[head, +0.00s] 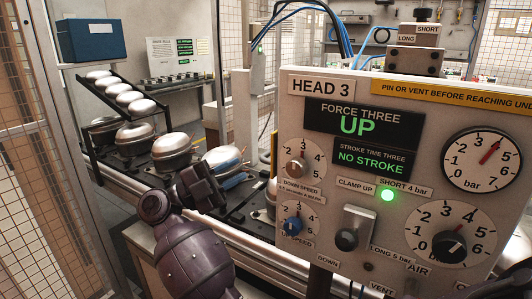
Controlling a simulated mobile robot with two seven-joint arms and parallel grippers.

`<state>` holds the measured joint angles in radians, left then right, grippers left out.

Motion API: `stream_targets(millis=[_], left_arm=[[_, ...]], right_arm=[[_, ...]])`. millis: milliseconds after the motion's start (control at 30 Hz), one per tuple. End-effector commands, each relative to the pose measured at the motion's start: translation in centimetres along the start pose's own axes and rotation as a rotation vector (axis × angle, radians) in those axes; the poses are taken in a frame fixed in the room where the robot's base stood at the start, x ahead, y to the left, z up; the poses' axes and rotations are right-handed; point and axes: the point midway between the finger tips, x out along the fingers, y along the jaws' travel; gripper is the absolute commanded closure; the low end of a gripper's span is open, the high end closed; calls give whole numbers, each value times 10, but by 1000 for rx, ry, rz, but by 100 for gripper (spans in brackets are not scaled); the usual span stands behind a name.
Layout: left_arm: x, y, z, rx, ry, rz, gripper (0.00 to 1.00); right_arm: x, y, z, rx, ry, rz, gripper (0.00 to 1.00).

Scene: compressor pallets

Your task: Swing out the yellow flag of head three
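The head three panel (345,185) fills the right half of the head view, with a "HEAD 3" label (320,87) at its top left. A narrow yellow strip (274,152) stands upright along the panel's left edge; it may be the flag seen nearly edge-on, but I cannot tell.
Silver compressors (172,150) stand on the dark line behind my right gripper. The panel carries a knob at lower left (292,224), a clamp lever (347,238), gauges (489,158) and a lit green lamp (387,195). Mesh fencing (30,180) stands at the left.

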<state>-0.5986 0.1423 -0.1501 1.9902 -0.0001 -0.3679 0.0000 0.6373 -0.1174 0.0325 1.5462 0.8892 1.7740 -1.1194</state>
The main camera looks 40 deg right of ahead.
Motion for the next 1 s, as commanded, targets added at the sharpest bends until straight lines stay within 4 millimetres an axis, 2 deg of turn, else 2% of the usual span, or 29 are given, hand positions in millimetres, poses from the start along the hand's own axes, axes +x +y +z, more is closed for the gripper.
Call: stream_targets(millis=[33,200,400,600,867,1000], left_arm=[[-2,0,-6,0,7,0,57],[-4,-1,-15,0,17,-1,57],[-6,-2,-20,0,20,-1,57],[-8,-2,-20,-1,18,-2,57],[-10,-2,-14,-2,5,-3,57],[-10,-2,-13,-2,5,-3,57]], right_arm=[[11,-2,-2,4,3,1,77],[40,-2,-1,3,4,-1,77],[64,-2,-1,3,1,-2,77],[74,-1,0,1,0,-2,77],[75,0,0,1,-1,-2,77],[75,0,0,1,-1,-2,95]])
